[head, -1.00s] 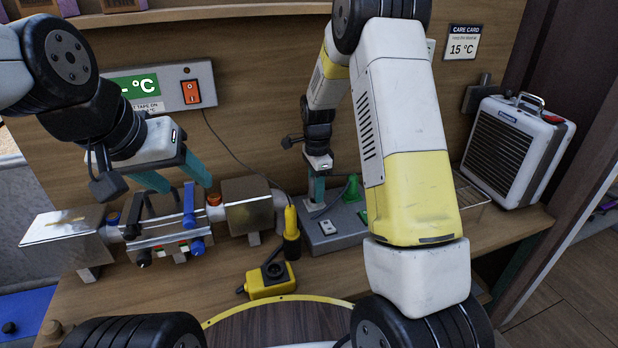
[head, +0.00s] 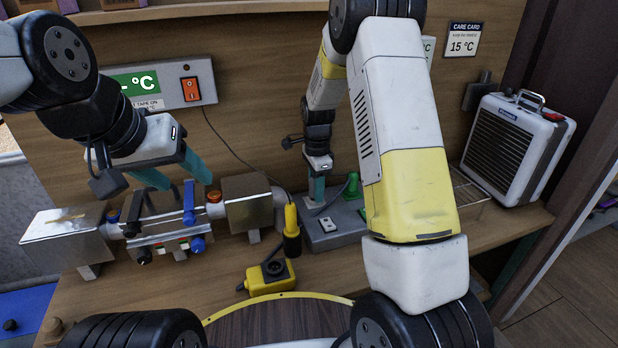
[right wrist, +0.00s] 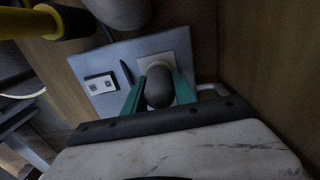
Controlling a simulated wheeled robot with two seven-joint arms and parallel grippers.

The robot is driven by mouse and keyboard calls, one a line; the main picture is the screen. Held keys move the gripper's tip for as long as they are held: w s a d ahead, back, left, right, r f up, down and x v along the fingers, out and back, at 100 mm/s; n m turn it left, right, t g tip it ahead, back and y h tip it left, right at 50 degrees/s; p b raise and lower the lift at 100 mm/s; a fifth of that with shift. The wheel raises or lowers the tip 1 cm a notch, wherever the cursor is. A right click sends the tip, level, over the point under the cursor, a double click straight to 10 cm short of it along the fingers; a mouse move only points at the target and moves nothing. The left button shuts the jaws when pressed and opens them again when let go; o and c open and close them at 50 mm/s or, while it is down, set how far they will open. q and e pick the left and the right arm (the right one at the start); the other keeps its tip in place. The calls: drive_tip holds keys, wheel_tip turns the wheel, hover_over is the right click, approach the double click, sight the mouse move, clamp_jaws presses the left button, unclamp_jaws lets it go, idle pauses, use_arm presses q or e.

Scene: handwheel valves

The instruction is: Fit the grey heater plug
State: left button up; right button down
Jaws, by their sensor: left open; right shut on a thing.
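My right gripper (head: 317,190) points down at the left end of the grey socket box (head: 338,238). In the right wrist view its teal fingers are shut on the dark grey plug (right wrist: 159,88), a rounded body. The plug is over a pale square socket plate (right wrist: 171,60); I cannot tell how deep it sits. In the head view the fingers and my arm hide the plug. The white heater (head: 515,145) with a dark grille stands at the right. My left gripper (head: 178,183) is open above the clamped pipe section (head: 168,237).
A green plug (head: 352,185) stands on the box behind the right gripper. A yellow-and-black handle (head: 291,228) stands left of the box, with a yellow device (head: 270,278) in front. My right arm covers the bench's middle right.

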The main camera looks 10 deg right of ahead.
drive_tip(key=shift+f, duration=0.1)
idle(0.4)
drive_tip(key=c, duration=0.9)
unclamp_jaws()
drive_tip(key=shift+f, duration=0.1)
drive_tip(key=shift+s, duration=0.15)
drive_tip(key=shift+s+f, duration=0.1)
drive_tip(key=shift+c, duration=0.2)
drive_tip(key=shift+o, duration=0.7)
drive_tip(key=shift+r, duration=0.25)
drive_tip(key=shift+w+r, duration=0.15)
drive_tip(key=shift+r, duration=1.85)
drive_tip(key=shift+w+r, duration=0.1)
drive_tip(key=shift+r, duration=1.9)
